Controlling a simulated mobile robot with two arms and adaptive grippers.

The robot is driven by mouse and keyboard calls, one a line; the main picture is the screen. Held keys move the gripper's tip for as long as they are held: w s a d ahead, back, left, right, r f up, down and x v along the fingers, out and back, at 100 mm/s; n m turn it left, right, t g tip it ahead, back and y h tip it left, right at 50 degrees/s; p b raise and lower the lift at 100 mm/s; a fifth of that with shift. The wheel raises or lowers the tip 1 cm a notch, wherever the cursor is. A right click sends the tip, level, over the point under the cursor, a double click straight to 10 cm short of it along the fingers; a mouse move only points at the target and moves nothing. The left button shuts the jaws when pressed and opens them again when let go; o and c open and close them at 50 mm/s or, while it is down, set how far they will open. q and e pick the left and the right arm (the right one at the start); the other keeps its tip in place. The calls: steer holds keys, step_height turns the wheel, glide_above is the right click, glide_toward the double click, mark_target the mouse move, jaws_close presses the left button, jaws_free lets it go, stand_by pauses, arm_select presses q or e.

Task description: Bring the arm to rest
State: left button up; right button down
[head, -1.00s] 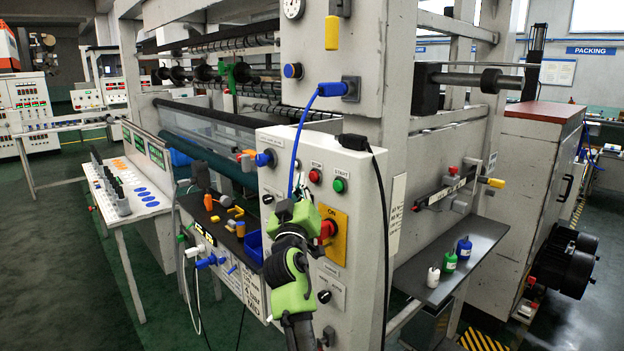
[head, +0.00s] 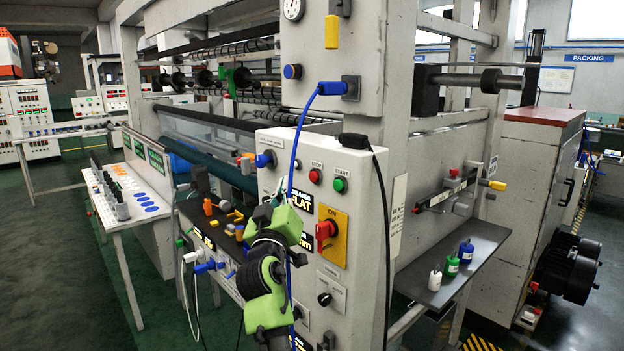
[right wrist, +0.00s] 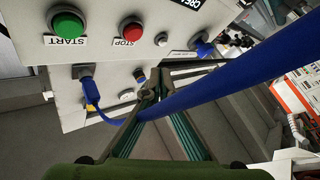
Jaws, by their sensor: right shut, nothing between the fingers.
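The right arm, green and black, comes up from below. A blue cable (head: 303,125) hangs from a socket and passes by the gripper. In the right wrist view the cable (right wrist: 215,88) crosses close by the fingers; I cannot tell whether they touch. My left gripper is not in view.
The panel has a red rotary switch (head: 325,232) on a yellow plate, a green start button (head: 340,185) and a red stop button (head: 315,176). A dark shelf (head: 425,298) at right holds small bottles.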

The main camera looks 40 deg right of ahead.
stand_by(0.3)
